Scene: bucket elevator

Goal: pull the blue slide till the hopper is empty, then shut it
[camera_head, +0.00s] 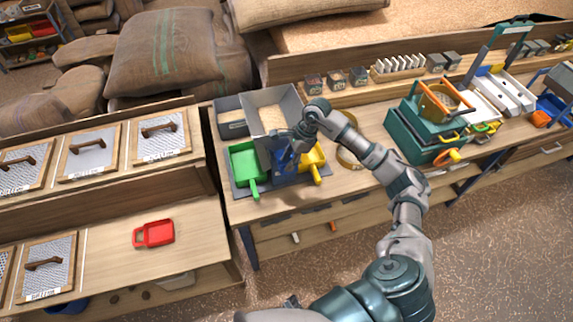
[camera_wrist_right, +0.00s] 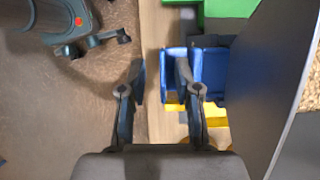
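The grey hopper (camera_head: 290,98) stands on the left end of the long bench with pale grain inside. Its grey wall (camera_wrist_right: 250,85) and a strip of grain show at the right of the wrist view. My right gripper (camera_head: 285,157) is low in front of the hopper. In the wrist view my right gripper (camera_wrist_right: 158,85) has its fingers apart. A blue box-like part (camera_wrist_right: 210,72) lies beyond the fingers, and one finger overlaps it. I cannot tell whether they touch. I cannot make out the blue slide as a separate part.
A green scoop (camera_head: 245,162) and a yellow scoop (camera_head: 312,160) stand on either side of the blue part. A red scoop (camera_head: 154,233) lies on the left bench. A teal box (camera_head: 412,135) stands further right. Open floor lies in front.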

